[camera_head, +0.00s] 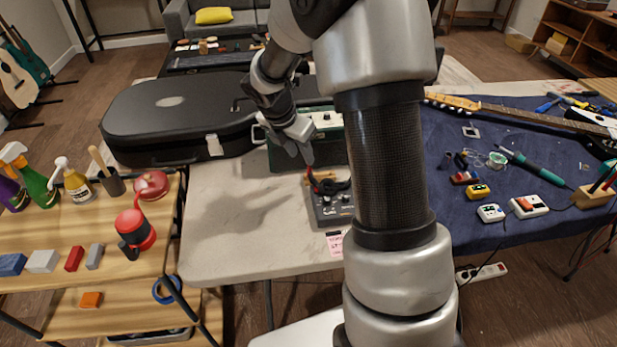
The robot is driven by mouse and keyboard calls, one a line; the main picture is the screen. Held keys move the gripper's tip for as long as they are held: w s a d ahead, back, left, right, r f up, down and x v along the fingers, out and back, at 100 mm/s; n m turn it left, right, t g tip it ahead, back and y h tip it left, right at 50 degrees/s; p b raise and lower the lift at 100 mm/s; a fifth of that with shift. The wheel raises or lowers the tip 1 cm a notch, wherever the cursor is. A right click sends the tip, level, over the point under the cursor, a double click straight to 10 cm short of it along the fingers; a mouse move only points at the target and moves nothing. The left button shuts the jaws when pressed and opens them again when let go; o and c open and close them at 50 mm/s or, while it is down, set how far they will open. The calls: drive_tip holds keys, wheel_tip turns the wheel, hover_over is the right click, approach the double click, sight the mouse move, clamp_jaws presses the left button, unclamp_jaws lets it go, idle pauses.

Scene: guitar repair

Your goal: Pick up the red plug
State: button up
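A small red item (314,180), which looks like the red plug, lies with a black cable loop at the back edge of a dark grey pedal-like box (334,209) on the light table. My gripper (303,158) points down just above and behind it, slightly to the left. The gripper appears apart from the red item. Its fingers are small and seen at an angle, so their gap is unclear. My arm hides the area right of the box.
A green amplifier (284,157) stands close behind my gripper. A black guitar case (170,112) lies at the back left. A blue mat (472,225) on the right holds a guitar neck, pedals and tools. The table's front left is clear.

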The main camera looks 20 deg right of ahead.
sight(309, 169)
drive_tip(key=b+x, duration=0.2)
drive_tip(key=x, duration=0.6)
drive_tip(key=shift+d+r, duration=0.1)
drive_tip(key=shift+s+r, duration=0.1)
clamp_jaws()
